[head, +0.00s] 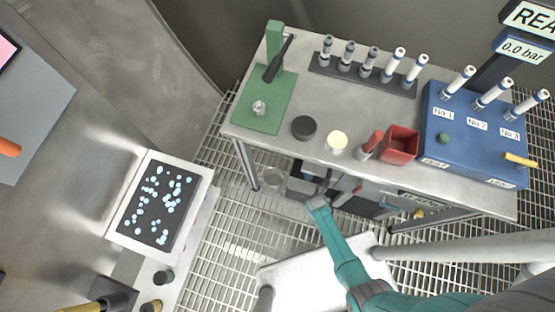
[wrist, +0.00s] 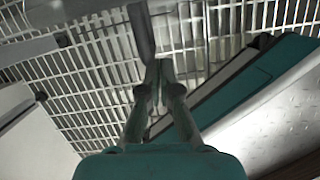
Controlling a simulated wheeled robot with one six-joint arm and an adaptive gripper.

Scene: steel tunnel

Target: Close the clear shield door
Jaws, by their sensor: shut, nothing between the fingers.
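My gripper (wrist: 158,80) is shut and empty in the wrist view, its fingertips close together beside the lower end of a grey bar (wrist: 142,28). I cannot tell whether they touch the bar. In the head view my gripper (head: 317,201) is low at the front edge of the steel table, beside dark grey equipment (head: 308,186) partly under the tabletop. I cannot make out the clear shield door with certainty in either view. The tabletop and my arm hide part of this area.
The steel table (head: 285,142) carries a green stand (head: 262,104), a red box (head: 398,145), a blue valve block (head: 470,135) and a rack of tubes (head: 360,77). A tray with blue spots (head: 160,202) stands left. Grated floor (head: 225,255) shows between.

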